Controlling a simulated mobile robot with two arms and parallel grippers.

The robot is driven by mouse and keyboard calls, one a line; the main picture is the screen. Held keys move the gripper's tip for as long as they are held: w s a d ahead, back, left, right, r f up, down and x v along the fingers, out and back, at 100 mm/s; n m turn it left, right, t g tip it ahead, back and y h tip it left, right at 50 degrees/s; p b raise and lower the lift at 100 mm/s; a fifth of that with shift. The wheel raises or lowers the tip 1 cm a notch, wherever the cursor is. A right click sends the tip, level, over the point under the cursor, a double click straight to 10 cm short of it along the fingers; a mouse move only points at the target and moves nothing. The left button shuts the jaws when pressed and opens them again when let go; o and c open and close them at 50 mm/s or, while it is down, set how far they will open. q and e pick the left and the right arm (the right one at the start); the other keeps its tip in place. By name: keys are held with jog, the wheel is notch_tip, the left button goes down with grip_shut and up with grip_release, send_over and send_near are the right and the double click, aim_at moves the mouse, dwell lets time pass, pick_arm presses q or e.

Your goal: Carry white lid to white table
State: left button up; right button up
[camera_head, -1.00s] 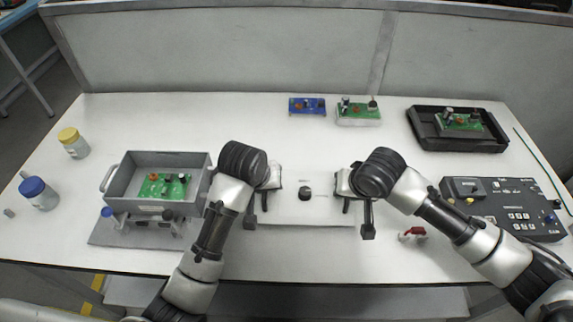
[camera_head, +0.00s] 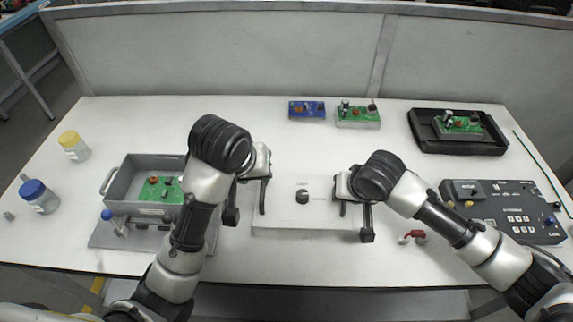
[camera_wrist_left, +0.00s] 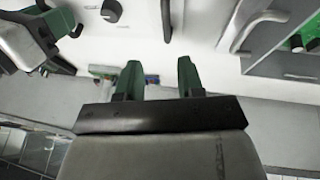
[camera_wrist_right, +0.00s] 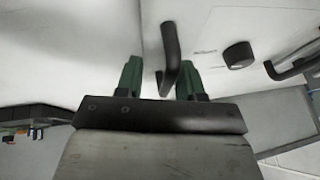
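The white lid (camera_head: 303,222) is a flat white plate with a dark knob (camera_head: 302,197) on top. It appears to lie on the white table (camera_head: 240,120). My left gripper (camera_head: 246,206) is open and empty, just left of the lid's left handle (camera_head: 263,195). In the left wrist view that handle (camera_wrist_left: 167,20) stands beyond the fingertips, apart from them. My right gripper (camera_head: 355,208) is open at the lid's right end. In the right wrist view a dark handle (camera_wrist_right: 172,55) reaches between the fingers, with gaps visible.
A grey open box (camera_head: 122,180) holding a green board (camera_head: 160,188) stands to the left. Circuit boards (camera_head: 358,118) and a black tray (camera_head: 425,135) are behind. A dark control panel (camera_head: 490,225) and a red clip (camera_head: 413,236) are at right.

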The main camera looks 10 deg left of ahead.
jog(key=shift+a, duration=0.1)
pick_arm(q)
jog(key=shift+s+a+r, duration=0.25)
jog(key=shift+s+r, duration=0.15)
jog(key=shift+r, duration=0.15)
pick_arm(e)
jog(key=v, duration=1.2)
pick_arm(q)
jog(key=shift+f, duration=0.1)
pick_arm(e)
jog(key=shift+f, duration=0.1)
